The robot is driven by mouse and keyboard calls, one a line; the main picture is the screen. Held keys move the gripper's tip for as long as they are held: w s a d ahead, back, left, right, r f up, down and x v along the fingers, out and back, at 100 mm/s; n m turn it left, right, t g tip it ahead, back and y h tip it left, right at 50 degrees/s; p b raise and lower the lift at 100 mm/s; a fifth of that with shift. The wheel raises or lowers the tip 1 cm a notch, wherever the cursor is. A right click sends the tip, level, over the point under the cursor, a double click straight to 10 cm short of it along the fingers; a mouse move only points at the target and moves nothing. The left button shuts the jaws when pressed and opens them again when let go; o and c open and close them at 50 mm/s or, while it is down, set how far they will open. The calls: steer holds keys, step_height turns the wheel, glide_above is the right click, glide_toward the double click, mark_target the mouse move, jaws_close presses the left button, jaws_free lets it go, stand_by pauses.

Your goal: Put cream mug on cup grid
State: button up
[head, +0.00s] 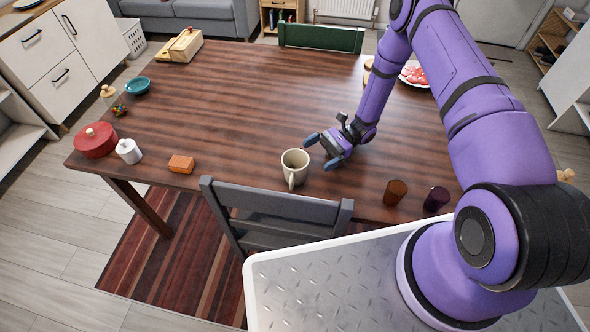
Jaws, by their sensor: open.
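The cream mug (294,168) stands upright on the wooden table, close to its front edge, with its handle toward me. My gripper (324,152) is open just to the right of the mug, low over the table, with its fingers pointing left toward it. The gripper looks empty. I cannot tell whether a fingertip touches the mug. I cannot make out a cup grid in this view.
A grey chair (275,215) stands at the front edge below the mug. An orange block (181,164), a white pot (128,151) and a red pot (95,140) are on the left. Brown (395,192) and purple (436,199) glasses stand at right. The table's middle (240,100) is clear.

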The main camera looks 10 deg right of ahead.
mark_target(305, 161)
steer(key=shift+s+a, duration=0.2)
steer(key=shift+a, duration=0.15)
steer(key=shift+x, duration=3.35)
steer(key=shift+c, duration=0.5)
steer(key=c, duration=1)
steer(key=shift+r, duration=0.1)
